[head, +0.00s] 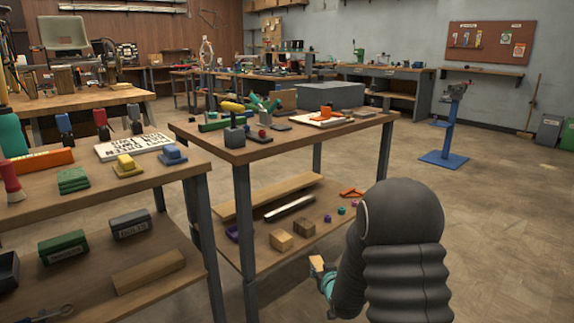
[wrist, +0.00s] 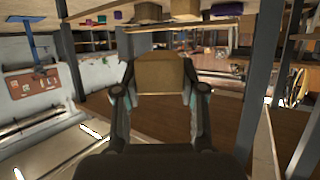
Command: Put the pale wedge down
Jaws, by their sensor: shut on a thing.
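The pale wedge (wrist: 160,76) is held between the two fingers of my gripper (wrist: 160,92) in the wrist view, its tan face towards the camera. In the head view the wedge (head: 317,263) shows as a small tan block at the tip of my gripper (head: 325,278), mostly hidden behind my dark arm.
The lower shelf carries wooden blocks (head: 281,240), a long plank (head: 265,196), a white bar (head: 289,207), an orange item (head: 352,193) and small coloured pieces. The tabletop (head: 290,137) above is cluttered. Table legs (head: 246,230) stand close by. Open floor (head: 490,220) lies to the right.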

